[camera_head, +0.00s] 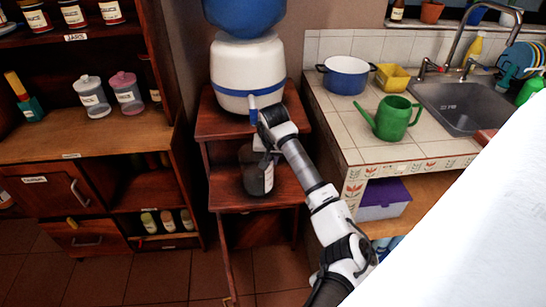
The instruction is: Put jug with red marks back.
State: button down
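A dark, see-through jug (257,180) with a pale label stands upright on the lower shelf of the wooden stand (226,195). I cannot make out red marks on it, and its top is partly hidden by my arm's end. My arm reaches up from the bottom, and my gripper (263,145) is at the jug's top, in front of the stand. The fingers are too small and dark to tell whether they are open or touching the jug.
A white and blue water dispenser (248,72) stands on the stand's top, close behind my arm. A tiled counter at the right holds a green watering can (390,118), a blue pot (346,75) and a sink (462,105). Shelves with jars (92,96) stand left. A white surface blocks the lower right.

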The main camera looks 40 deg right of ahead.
jog(key=shift+f, duration=0.5)
jog(key=c, duration=1.6)
grip_release()
jog(key=b+v, duration=0.2)
jog(key=v, duration=1)
jog(key=shift+s+b, duration=0.1)
jog(key=shift+b, duration=0.3)
